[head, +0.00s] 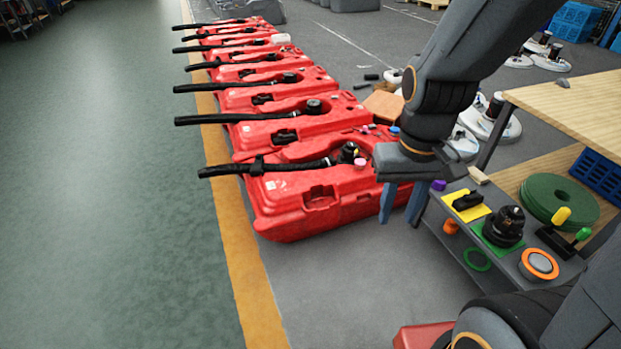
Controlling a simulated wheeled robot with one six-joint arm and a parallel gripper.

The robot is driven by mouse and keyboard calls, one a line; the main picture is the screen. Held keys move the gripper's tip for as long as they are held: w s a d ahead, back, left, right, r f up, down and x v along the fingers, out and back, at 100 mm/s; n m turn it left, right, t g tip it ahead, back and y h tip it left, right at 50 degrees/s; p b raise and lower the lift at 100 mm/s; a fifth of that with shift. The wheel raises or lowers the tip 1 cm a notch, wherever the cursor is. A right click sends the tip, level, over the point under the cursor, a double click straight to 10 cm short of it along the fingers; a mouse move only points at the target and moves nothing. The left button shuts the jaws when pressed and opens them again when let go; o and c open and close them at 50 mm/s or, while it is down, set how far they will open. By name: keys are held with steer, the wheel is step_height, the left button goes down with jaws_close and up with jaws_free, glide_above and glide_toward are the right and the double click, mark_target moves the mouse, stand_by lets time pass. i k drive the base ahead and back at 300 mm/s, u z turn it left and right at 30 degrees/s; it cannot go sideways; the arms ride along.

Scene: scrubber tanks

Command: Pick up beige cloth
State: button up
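My gripper (401,218) points down beside the front end of the nearest red tank (320,195), left of a grey cart shelf. Its two blue-grey fingers are apart, with nothing visible between them. No thing is clearly recognisable as a beige cloth. A flat tan-orange piece (384,104) lies behind the nearer tanks, partly hidden by them, above and left of my gripper; I cannot tell whether it is cloth. A small beige block-like piece (479,175) lies at the far edge of the cart shelf, right of my gripper.
Several red tanks with black hoses stand in a row along a yellow floor line (238,255). A wooden bench top (575,105) is at right. The green floor at left is clear.

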mark_target(475, 175)
steer(key=z, duration=0.05)
steer(key=i, duration=0.65)
steer(key=z, duration=0.85)
steer(key=i, duration=1.4)
steer(key=z, duration=0.75)
